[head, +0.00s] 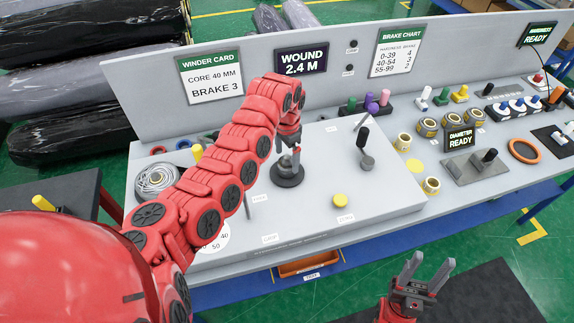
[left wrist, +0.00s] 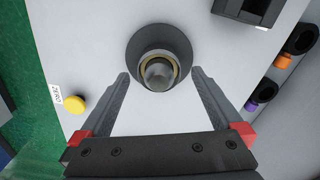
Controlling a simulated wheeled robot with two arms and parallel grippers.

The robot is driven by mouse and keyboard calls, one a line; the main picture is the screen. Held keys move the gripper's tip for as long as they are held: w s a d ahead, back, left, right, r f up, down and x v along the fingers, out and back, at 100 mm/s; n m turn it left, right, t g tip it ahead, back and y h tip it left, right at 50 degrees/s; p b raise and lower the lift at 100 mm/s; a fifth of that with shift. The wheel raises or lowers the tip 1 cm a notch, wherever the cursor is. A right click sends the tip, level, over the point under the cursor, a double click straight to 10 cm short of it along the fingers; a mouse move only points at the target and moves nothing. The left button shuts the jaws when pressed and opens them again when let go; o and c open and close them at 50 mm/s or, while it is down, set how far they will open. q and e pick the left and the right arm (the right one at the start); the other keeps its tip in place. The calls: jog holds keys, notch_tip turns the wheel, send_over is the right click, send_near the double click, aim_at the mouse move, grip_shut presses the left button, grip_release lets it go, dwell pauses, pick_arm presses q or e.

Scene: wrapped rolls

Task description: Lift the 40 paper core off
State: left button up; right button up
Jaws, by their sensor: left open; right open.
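The paper core shows in the left wrist view as a thin tan ring (left wrist: 146,62) around a grey metal spindle (left wrist: 159,76) on a dark round base (left wrist: 135,46). In the head view the base (head: 288,178) stands on the grey bench panel, and my gripper partly hides the core. My left gripper (head: 288,152) is above the spindle, pointing down. In the left wrist view its open fingers (left wrist: 160,74) lie on either side of the core, with gaps visible and nothing held. My right gripper (head: 424,272) is open and empty, in front of the bench. The winder card (head: 212,78) reads core 40 mm, brake 3.
A black-handled crank (head: 364,145) stands right of the spindle. A yellow button (head: 340,200) is in front. A coiled grey roll (head: 156,180) lies at left. The panel's front middle is mostly clear.

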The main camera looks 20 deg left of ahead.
pick_arm(q)
notch_tip(320, 180, down, 3)
jog(key=shift+d+f+p, duration=0.15)
jog(key=shift+f+p, duration=0.05)
jog(key=shift+p, duration=0.8)
jog(key=shift+f, duration=0.35)
jog(key=c, duration=1.5)
